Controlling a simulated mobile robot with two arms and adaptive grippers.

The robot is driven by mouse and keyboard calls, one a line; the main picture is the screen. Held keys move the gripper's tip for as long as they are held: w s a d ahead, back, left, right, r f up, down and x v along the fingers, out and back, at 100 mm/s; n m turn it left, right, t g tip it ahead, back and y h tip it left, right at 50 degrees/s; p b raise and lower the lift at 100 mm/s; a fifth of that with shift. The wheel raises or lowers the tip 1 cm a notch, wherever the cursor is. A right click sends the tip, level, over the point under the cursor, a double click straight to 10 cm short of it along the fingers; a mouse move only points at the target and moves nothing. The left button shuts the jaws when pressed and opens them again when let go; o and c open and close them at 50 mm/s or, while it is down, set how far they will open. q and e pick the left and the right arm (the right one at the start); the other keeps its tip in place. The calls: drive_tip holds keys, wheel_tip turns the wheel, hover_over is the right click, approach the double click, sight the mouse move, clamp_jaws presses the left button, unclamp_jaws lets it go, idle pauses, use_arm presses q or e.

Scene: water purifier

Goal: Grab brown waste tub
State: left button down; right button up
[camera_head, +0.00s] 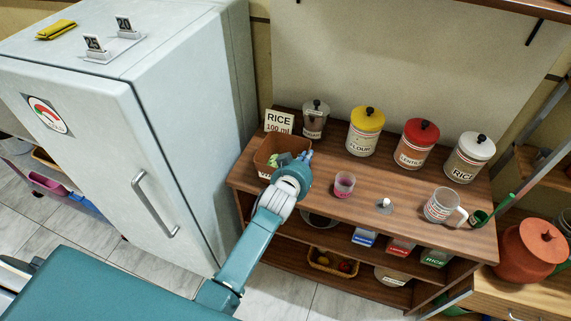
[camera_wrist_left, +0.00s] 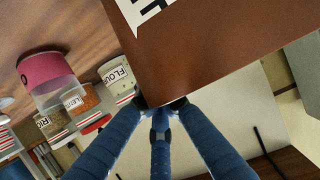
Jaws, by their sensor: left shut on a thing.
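My left gripper (camera_head: 303,157) reaches over the shelf and is shut on the tub's right-hand side. In the left wrist view the tub's brown wall (camera_wrist_left: 215,45), with part of a white label, fills the upper middle. My blue fingers (camera_wrist_left: 162,105) meet at its lower edge there. I cannot tell whether the tub is lifted off the shelf. My right gripper is not in view.
A pink cup (camera_head: 344,184) stands right of the gripper. The fridge (camera_head: 130,120) is close on the left.

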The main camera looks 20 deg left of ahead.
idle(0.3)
use_arm(q)
wheel_tip(320, 180, up, 20)
drive_tip(key=b, duration=0.2)
idle(0.9)
